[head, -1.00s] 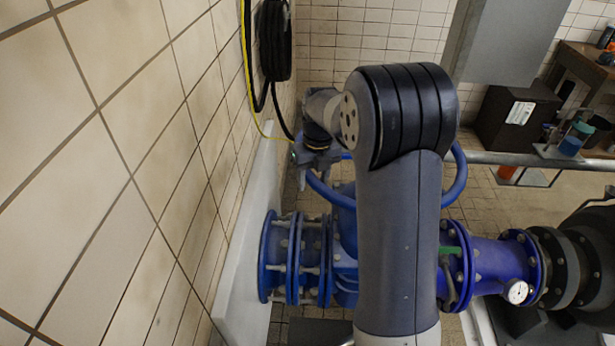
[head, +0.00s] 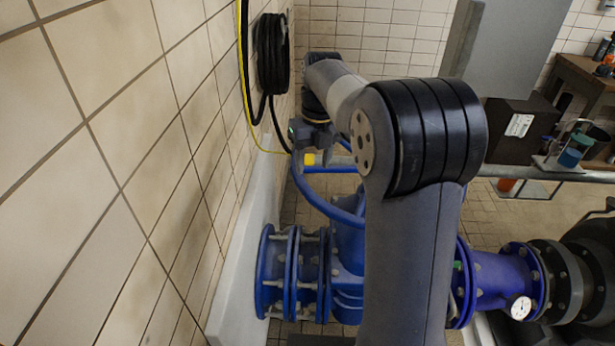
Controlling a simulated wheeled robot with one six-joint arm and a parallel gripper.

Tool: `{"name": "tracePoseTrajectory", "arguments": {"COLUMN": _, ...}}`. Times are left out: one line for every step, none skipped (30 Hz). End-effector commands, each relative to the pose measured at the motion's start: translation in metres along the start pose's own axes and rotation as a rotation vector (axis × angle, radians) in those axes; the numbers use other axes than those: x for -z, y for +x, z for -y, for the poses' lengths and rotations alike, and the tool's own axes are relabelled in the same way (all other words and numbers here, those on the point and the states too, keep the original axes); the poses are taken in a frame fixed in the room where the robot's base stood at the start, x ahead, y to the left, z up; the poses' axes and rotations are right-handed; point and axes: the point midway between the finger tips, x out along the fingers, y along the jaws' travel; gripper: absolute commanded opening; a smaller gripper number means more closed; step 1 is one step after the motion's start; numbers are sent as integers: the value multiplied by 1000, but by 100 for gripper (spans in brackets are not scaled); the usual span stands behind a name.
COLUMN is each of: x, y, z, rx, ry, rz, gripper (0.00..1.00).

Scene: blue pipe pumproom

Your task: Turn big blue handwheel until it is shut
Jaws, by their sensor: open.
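The big blue handwheel (head: 322,203) shows in the head view at the middle, above the blue valve body (head: 347,268). Its left rim and a spoke are visible; my arm hides its right side. A small yellow patch (head: 310,159) shows at the wheel's far left part, just below my gripper. My gripper (head: 299,150) is open at the far left edge of the rim. Its fingertips are small and partly hidden, so I cannot tell whether they touch the rim or stand around it.
The tiled wall (head: 120,150) and its white ledge (head: 240,240) run close along the left. A black hose coil (head: 272,55) hangs on the wall near my gripper. A flanged blue pipe with a gauge (head: 520,307) is at the right. A grey railing (head: 545,173) runs behind.

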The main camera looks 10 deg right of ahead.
Motion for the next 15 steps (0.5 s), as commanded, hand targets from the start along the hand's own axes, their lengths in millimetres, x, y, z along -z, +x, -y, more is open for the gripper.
{"name": "tracePoseTrajectory", "arguments": {"x": 0, "y": -6, "z": 0, "rx": 0, "ry": 0, "rz": 1, "gripper": 49}}
{"name": "tracePoseTrajectory", "arguments": {"x": 0, "y": -8, "z": 0, "rx": 0, "ry": 0, "rz": 1, "gripper": 49}}
{"name": "tracePoseTrajectory", "arguments": {"x": 0, "y": -11, "z": 0, "rx": 0, "ry": 0, "rz": 0, "gripper": 49}}
{"name": "tracePoseTrajectory", "arguments": {"x": 0, "y": -13, "z": 0, "rx": 0, "ry": 0, "rz": 0, "gripper": 49}}
{"name": "tracePoseTrajectory", "arguments": {"x": 1, "y": -14, "z": 0, "rx": 0, "ry": 0, "rz": 0, "gripper": 49}}
{"name": "tracePoseTrajectory", "arguments": {"x": 1, "y": -15, "z": 0, "rx": 0, "ry": 0, "rz": -1, "gripper": 49}}
{"name": "tracePoseTrajectory", "arguments": {"x": 1, "y": -15, "z": 0, "rx": 0, "ry": 0, "rz": -1, "gripper": 49}}
{"name": "tracePoseTrajectory", "arguments": {"x": 1, "y": -15, "z": 0, "rx": 0, "ry": 0, "rz": -1, "gripper": 49}}
{"name": "tracePoseTrajectory", "arguments": {"x": 1, "y": -15, "z": 0, "rx": 0, "ry": 0, "rz": -1, "gripper": 49}}
{"name": "tracePoseTrajectory", "arguments": {"x": 1, "y": -15, "z": 0, "rx": 0, "ry": 0, "rz": -1, "gripper": 49}}
{"name": "tracePoseTrajectory", "arguments": {"x": 1, "y": -15, "z": 0, "rx": 0, "ry": 0, "rz": -1, "gripper": 49}}
{"name": "tracePoseTrajectory", "arguments": {"x": 1, "y": -15, "z": 0, "rx": 0, "ry": 0, "rz": -1, "gripper": 49}}
{"name": "tracePoseTrajectory", "arguments": {"x": 1, "y": -15, "z": 0, "rx": 0, "ry": 0, "rz": -1, "gripper": 49}}
{"name": "tracePoseTrajectory", "arguments": {"x": 1, "y": -15, "z": 0, "rx": 0, "ry": 0, "rz": -1, "gripper": 46}}
{"name": "tracePoseTrajectory", "arguments": {"x": 1, "y": -15, "z": 0, "rx": -1, "ry": -1, "rz": -1, "gripper": 43}}
